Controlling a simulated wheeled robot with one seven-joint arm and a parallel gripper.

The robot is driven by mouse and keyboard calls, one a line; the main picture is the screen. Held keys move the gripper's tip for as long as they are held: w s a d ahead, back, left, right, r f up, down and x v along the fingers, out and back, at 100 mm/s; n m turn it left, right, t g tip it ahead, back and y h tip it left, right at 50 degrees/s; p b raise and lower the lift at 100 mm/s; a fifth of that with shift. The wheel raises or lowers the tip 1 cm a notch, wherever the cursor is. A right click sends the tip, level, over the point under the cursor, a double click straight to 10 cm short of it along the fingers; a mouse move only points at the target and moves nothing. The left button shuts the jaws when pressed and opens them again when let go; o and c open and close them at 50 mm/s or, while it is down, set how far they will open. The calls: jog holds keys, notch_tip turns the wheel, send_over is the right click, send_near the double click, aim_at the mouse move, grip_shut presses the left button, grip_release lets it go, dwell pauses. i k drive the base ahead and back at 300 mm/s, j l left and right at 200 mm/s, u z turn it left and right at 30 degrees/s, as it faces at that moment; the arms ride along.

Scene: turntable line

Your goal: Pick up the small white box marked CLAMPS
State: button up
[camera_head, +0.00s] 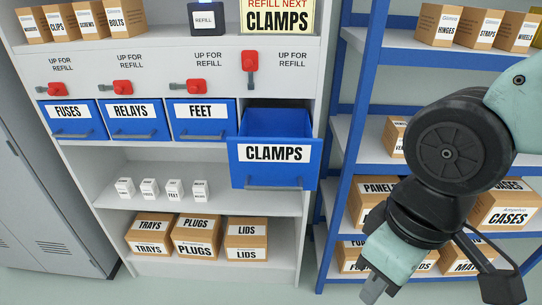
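Several small white boxes stand in a row on the middle shelf of the left unit. The rightmost white box (200,190) has dark print too small to read surely; the one left of it (174,190) seems to read FEET. I cannot tell for certain which is marked CLAMPS. A blue drawer (247,176) marked CLAMPS is pulled out above and right of the boxes. My gripper (374,290) is at the lower right, far from the white boxes and pointing down. Its fingertips show only partly, and I see nothing held in it.
Closed blue drawers FUSES, RELAYS and FEET (205,120) sit left of the open one. Cardboard boxes (197,237) fill the lower shelf. A blue rack post (345,190) stands between the units.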

aim_at(124, 186)
jog(key=k+j+u, duration=0.15)
jog(key=u, duration=0.3)
jog(key=k+j+u, duration=0.1)
jog(key=j+u, duration=0.25)
jog(key=u, duration=0.15)
